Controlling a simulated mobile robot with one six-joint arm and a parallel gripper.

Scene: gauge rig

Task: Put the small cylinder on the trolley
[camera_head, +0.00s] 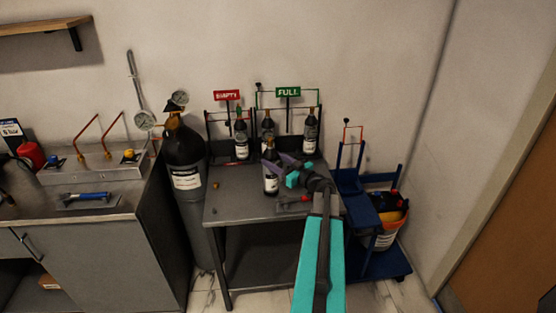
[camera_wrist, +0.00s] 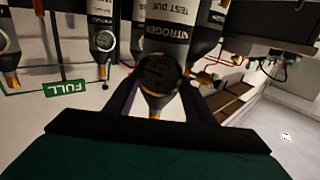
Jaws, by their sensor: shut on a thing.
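A small dark cylinder (camera_head: 271,184) with a white label and a brass-coloured top stands upright at the middle of the grey table. My gripper (camera_head: 273,165) is shut around its upper part. In the wrist view the cylinder (camera_wrist: 163,25) shows upside down, its label reading nitrogen and its neck between my fingers (camera_wrist: 160,92). Whether its base touches the table I cannot tell. The blue trolley (camera_head: 363,215) stands on the floor right of the table, with a low platform and a thin red frame at its back. My forearm hides part of the table's right side.
Similar small cylinders stand behind, by the red EMPTY sign (camera_head: 228,95) and green FULL sign (camera_head: 288,92). A tall black cylinder (camera_head: 184,150) stands left of the table (camera_head: 235,208). A red-handled tool (camera_head: 293,199) lies near my wrist.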

